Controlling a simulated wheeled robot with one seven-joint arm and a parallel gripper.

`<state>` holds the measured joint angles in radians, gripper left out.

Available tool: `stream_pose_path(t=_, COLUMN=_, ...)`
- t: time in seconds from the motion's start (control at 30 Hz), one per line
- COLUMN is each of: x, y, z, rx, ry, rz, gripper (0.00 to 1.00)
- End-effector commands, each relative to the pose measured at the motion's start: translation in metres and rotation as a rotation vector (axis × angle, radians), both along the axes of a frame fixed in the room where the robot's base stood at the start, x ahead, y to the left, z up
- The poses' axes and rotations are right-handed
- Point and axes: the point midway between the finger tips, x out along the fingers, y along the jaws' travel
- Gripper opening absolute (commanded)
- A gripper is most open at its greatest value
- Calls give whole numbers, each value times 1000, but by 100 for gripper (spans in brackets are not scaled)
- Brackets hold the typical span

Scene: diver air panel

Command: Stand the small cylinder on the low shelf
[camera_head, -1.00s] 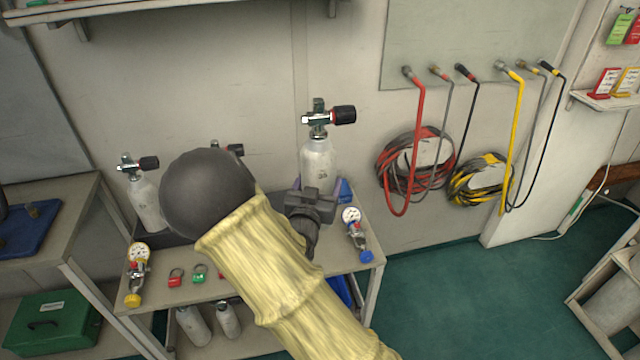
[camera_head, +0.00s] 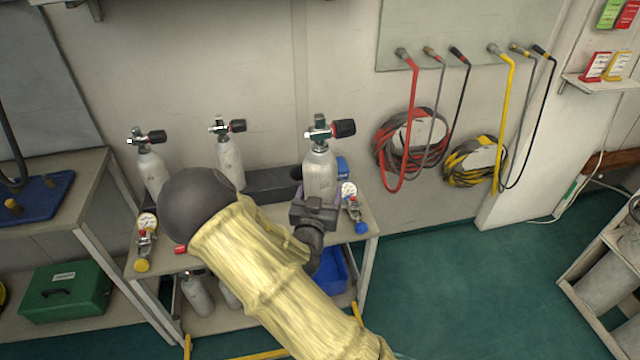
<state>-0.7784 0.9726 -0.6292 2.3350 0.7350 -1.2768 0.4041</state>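A pale grey cylinder (camera_head: 320,172) with a black-knobbed valve stands upright at the right of the bench area. My gripper (camera_head: 313,192) is at its lower front, and the cylinder moves along with it. The fingers are mostly hidden behind my wrist, but they appear shut on the cylinder. I cannot tell whether its base touches the bench top. The low shelf (camera_head: 205,324) is under the bench, largely covered by my arm. A small cylinder (camera_head: 196,296) stands on its left part, with another partly hidden beside it (camera_head: 228,296).
Two more valved cylinders stand at the bench's back, left (camera_head: 152,173) and middle (camera_head: 230,163). Gauges sit at left (camera_head: 146,235) and right (camera_head: 351,205) on the bench top (camera_head: 369,228). A blue bin (camera_head: 332,274) is below at right. Open green floor (camera_head: 450,280) lies to the right.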

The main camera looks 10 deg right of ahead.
Motion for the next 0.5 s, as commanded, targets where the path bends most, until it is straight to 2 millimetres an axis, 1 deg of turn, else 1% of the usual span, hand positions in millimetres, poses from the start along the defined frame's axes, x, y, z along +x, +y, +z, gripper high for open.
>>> stream_pose_path(t=0.17, x=-3, y=-1, z=-25, rx=-7, ry=-3, rz=28, gripper=4)
stream_pose_path(t=0.27, x=-7, y=-2, z=-44, rx=-7, ry=0, rz=50, gripper=4)
stream_pose_path(t=0.37, x=-11, y=-3, z=-67, rx=-5, ry=4, rz=73, gripper=4)
stream_pose_path(t=0.5, x=-17, y=-3, z=-111, rx=4, ry=8, rz=105, gripper=4)
